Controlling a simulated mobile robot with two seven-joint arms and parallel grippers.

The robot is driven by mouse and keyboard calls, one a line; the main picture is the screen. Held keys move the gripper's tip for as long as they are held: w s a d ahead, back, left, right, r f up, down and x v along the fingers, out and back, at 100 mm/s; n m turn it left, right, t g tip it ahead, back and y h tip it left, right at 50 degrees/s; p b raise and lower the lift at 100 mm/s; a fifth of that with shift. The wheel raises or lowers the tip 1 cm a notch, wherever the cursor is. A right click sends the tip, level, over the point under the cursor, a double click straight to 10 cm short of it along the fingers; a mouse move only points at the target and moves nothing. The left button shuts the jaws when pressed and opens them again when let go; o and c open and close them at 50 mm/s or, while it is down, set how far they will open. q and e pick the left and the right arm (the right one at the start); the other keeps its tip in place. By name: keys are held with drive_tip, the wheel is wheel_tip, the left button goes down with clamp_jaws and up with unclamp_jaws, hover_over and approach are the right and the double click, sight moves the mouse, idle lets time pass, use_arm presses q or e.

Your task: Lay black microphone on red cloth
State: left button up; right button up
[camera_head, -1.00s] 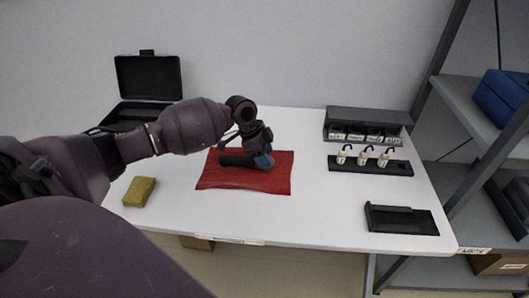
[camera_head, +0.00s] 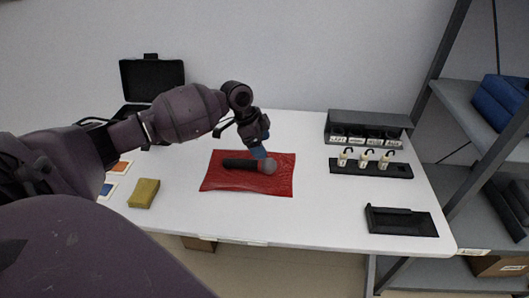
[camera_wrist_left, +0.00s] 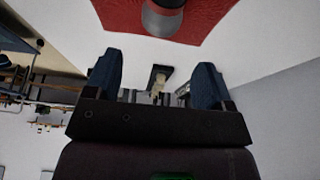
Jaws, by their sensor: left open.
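The black microphone (camera_head: 240,163) lies on the red cloth (camera_head: 222,184) in the head view, its grey round head to the right. My left gripper (camera_head: 259,152) is just above and behind the microphone's head end, apart from it as far as I can tell. In the left wrist view my left gripper (camera_wrist_left: 157,85) has its two blue fingers wide apart with nothing between them. The microphone (camera_wrist_left: 163,18) and the red cloth (camera_wrist_left: 205,18) show at the top of that view, beyond the fingers. My right gripper is not in view.
A yellow sponge (camera_head: 143,193) lies left of the cloth, beside coloured cards (camera_head: 120,167). An open black case (camera_head: 152,82) stands at the back left. A rack with white bottles (camera_head: 371,168), a dark labelled box (camera_head: 368,124) and a black tray (camera_head: 401,222) stand at the right.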

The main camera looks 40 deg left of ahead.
use_arm(q)
drive_tip(key=p+v, duration=0.1)
drive_tip(key=v, duration=0.6)
drive_tip(key=shift+r, duration=0.1)
idle(0.4)
